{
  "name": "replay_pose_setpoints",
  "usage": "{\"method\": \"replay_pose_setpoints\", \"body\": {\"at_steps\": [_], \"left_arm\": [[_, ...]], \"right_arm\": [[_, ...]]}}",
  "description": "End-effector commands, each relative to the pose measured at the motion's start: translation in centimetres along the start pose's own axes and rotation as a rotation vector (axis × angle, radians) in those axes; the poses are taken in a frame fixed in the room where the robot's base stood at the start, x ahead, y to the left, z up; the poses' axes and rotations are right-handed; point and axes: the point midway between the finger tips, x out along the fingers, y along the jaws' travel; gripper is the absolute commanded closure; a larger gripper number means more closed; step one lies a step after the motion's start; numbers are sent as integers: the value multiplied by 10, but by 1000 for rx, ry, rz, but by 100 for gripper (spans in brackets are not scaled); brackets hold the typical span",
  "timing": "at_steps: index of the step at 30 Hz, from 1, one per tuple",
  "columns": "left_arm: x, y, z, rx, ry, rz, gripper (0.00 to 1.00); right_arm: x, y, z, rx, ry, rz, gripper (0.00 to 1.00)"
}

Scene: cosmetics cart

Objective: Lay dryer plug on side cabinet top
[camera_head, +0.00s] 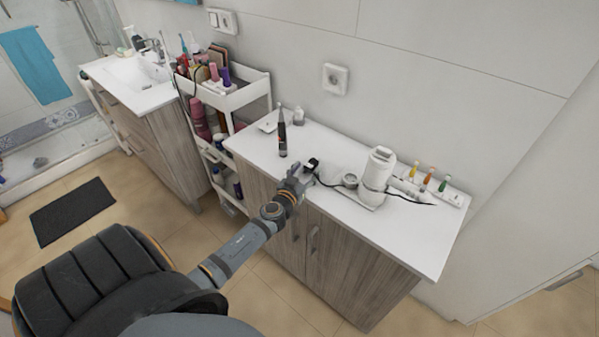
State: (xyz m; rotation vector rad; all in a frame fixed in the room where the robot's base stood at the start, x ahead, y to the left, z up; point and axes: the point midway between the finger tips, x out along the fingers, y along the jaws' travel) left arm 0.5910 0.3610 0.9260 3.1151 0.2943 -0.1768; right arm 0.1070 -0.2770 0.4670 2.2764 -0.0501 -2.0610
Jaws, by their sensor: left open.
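A small black plug (312,163) is at the front part of the white side cabinet top (415,232). A dark cord runs from it to the right, towards a white rounded appliance (378,168) that looks like the dryer. My left gripper (302,173) is open at the front edge of the cabinet top, right beside the plug. Whether its fingers touch the plug is too small to tell. The plug seems to rest on or just above the top. My right gripper is not in view.
A dark electric toothbrush (282,132) stands upright left of the plug. A wall socket (335,78) is above the cabinet. A white cart (240,95) stands to the left. The cabinet top's front right is clear.

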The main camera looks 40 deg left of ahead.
Motion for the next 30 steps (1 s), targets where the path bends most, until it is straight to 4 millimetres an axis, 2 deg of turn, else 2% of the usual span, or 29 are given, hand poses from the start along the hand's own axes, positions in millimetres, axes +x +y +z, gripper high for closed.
{"method": "replay_pose_setpoints", "body": {"at_steps": [1,6,13,18,30], "left_arm": [[-12,0,6,3,-5,1,42],[-56,1,8,3,-6,4,42],[-99,0,6,5,-5,1,42],[-110,0,3,1,-4,0,42],[-110,0,2,0,-3,-1,42]], "right_arm": [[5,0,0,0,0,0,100],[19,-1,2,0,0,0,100],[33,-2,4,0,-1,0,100],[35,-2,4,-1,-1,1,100],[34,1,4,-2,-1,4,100]]}}
